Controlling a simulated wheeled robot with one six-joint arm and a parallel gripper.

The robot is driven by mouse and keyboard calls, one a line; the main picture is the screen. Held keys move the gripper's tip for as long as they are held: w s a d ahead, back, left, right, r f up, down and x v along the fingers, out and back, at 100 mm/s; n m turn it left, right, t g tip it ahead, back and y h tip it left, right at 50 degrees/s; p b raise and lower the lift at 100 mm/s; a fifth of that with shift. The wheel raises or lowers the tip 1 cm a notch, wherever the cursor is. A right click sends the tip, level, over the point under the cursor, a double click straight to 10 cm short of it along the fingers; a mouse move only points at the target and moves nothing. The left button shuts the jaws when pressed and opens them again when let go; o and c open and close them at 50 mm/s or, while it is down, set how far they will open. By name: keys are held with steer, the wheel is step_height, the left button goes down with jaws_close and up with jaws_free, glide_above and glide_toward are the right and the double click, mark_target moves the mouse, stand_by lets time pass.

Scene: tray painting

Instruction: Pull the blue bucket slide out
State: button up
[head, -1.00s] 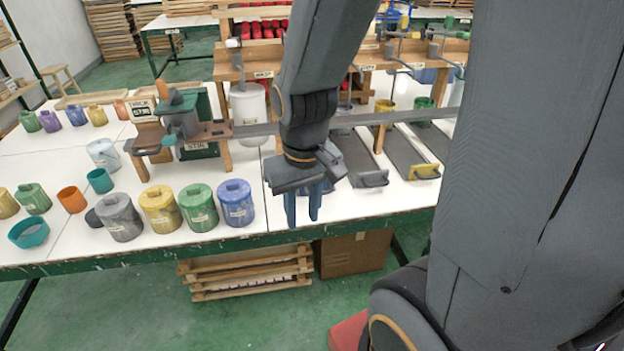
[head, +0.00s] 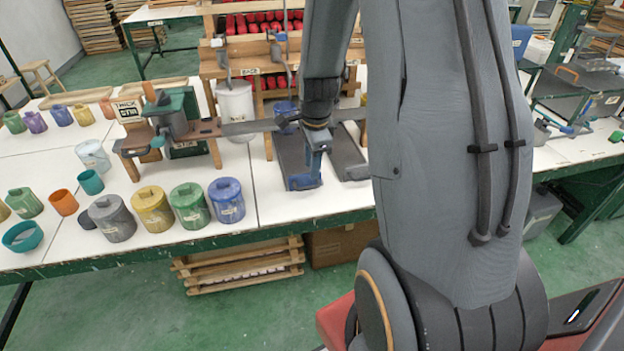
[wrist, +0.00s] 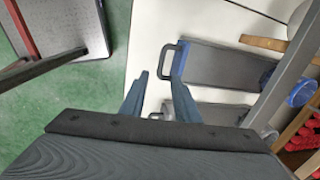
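The blue bucket slide (head: 290,153) is a long dark grey tray with a blue front end, lying on the white table. It also shows in the wrist view (wrist: 222,66), with its dark handle loop (wrist: 164,62) at the left end. The blue bucket (wrist: 302,92) is at the slide's far end; it also shows in the head view (head: 285,112). My gripper (head: 314,176) points down at the slide's front end. In the wrist view its blue fingers (wrist: 159,78) are apart, with the handle between or just beyond the tips. I cannot tell whether they touch it.
A second grey slide (wrist: 222,114) lies alongside. Lidded pots, including a blue one (head: 227,201), stand left along the table's front edge. A white bucket (head: 236,104) stands behind. My arm hides the table to the right.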

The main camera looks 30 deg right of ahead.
mark_target(311, 188)
steer(key=shift+w+d+f+p, duration=0.1)
steer(key=shift+w+f+p, duration=0.2)
steer(key=shift+f, duration=1)
steer(key=shift+w+d+f+p, duration=0.1)
steer(key=shift+w+f+p, duration=0.15)
steer(key=shift+f, duration=1.05)
steer(key=shift+w+d+f+p, duration=0.1)
steer(key=shift+w+f+p, duration=0.15)
steer(key=shift+f, duration=1.05)
steer(key=shift+c, duration=0.5)
jaws_close()
